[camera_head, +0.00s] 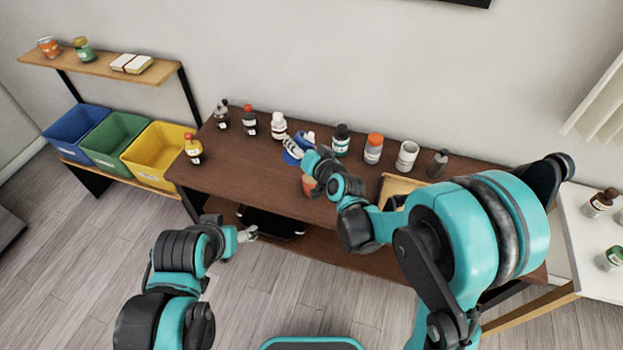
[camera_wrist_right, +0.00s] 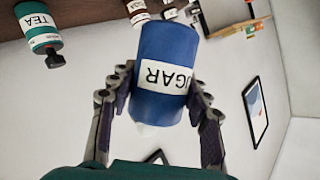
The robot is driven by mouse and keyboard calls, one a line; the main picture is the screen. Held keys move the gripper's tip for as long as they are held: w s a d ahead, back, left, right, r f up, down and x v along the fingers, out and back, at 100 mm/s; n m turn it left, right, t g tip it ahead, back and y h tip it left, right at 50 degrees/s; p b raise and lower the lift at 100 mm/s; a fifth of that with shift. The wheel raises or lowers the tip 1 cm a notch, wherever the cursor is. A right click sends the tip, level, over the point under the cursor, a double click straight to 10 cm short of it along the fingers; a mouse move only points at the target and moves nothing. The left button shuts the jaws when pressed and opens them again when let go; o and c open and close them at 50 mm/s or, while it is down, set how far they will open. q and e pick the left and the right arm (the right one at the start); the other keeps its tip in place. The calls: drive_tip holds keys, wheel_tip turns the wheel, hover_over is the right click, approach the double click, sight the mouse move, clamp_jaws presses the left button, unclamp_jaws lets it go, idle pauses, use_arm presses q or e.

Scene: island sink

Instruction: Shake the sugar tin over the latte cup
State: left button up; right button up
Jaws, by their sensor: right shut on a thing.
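The blue sugar tin (camera_head: 291,154) with a white label is in my right gripper (camera_head: 304,154), held above the brown table and tilted in the head view. The right wrist view shows the tin (camera_wrist_right: 163,48) between both fingers, its label reading "UGAR" upside down and a pale tip at its lower end. A reddish-orange cup-like thing (camera_head: 309,186) stands just below the right gripper, partly hidden by it; I cannot tell if it is the latte cup. My left gripper (camera_head: 249,234) is in front of the table, away from the tin; its opening is unclear.
Several bottles and jars line the table's back, including a teal tea bottle (camera_head: 341,140), an orange-topped jar (camera_head: 373,149) and a white container (camera_head: 407,156). A sauce bottle (camera_head: 193,149) stands at the left end. A wooden box (camera_head: 397,187) is partly behind my right arm.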

drive_tip(key=n+h, duration=0.1)
drive_tip(key=r+n+p, duration=0.1)
drive_tip(key=shift+a+r+n+h, duration=0.1)
drive_tip(key=shift+r+n+h, duration=0.2)
drive_tip(key=shift+h, duration=0.1)
drive_tip(key=shift+r+n+t+h+p, duration=0.3)
drive_tip(key=shift+r+n+h, duration=0.1)
drive_tip(key=shift+n+h, duration=0.4)
